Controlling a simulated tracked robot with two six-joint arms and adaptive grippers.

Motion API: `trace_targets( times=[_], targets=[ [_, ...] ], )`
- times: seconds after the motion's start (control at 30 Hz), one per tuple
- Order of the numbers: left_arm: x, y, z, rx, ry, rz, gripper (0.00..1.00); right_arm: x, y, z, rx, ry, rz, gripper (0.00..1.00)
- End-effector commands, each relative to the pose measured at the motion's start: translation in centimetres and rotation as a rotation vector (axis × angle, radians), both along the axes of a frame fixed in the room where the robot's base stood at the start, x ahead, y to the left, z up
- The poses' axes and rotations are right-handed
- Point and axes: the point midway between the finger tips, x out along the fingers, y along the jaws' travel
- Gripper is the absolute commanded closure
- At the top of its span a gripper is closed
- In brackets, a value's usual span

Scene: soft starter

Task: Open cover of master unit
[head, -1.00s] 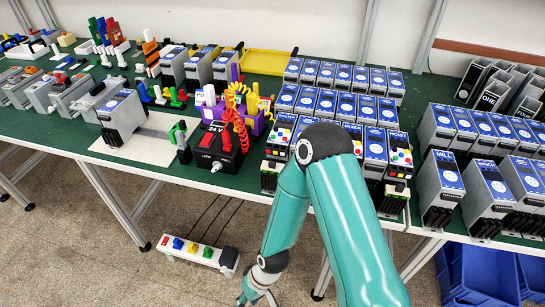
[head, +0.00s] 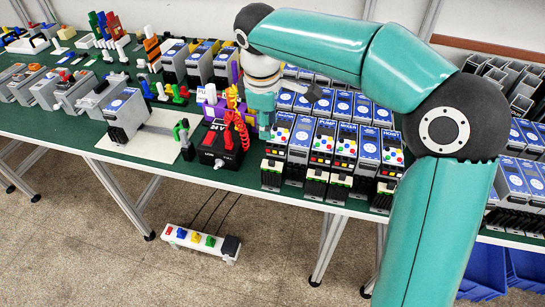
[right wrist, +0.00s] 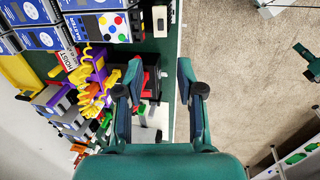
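The unit that I take for the master unit (head: 277,150) stands at the left end of the front row, beside the black supply box; its front has coloured dots. In the right wrist view the master unit (right wrist: 110,27) is at the top, by a label that seems to read MASTER. I cannot tell its cover apart; it looks closed. My right gripper (head: 262,105) hangs above the table, behind and left of that unit, partly hidden by its own arm. In the right wrist view the right gripper (right wrist: 160,90) is open, with nothing between its fingers. My left gripper is not in view.
The black supply box (head: 218,145) with red cables stands left of the unit. The purple holder (right wrist: 95,75) with yellow coils is close to my right gripper. More units stand in rows at right.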

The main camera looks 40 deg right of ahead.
Motion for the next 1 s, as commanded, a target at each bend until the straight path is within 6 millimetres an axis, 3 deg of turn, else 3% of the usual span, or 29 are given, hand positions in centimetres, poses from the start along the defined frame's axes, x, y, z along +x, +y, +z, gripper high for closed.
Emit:
trace_targets(
  times=[0.6, 0.8, 1.0],
  targets=[
    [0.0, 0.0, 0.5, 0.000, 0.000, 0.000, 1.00, 1.4, -1.8, -12.3, 0.002, 0.005, -0.001, 0.62],
    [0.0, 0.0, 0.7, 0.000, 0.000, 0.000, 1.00, 1.8, -2.1, -14.5, 0.001, 0.003, -0.001, 0.62],
    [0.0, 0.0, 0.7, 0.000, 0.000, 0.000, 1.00, 1.9, -2.2, -15.1, 0.002, 0.000, -0.002, 0.62]
  ],
)
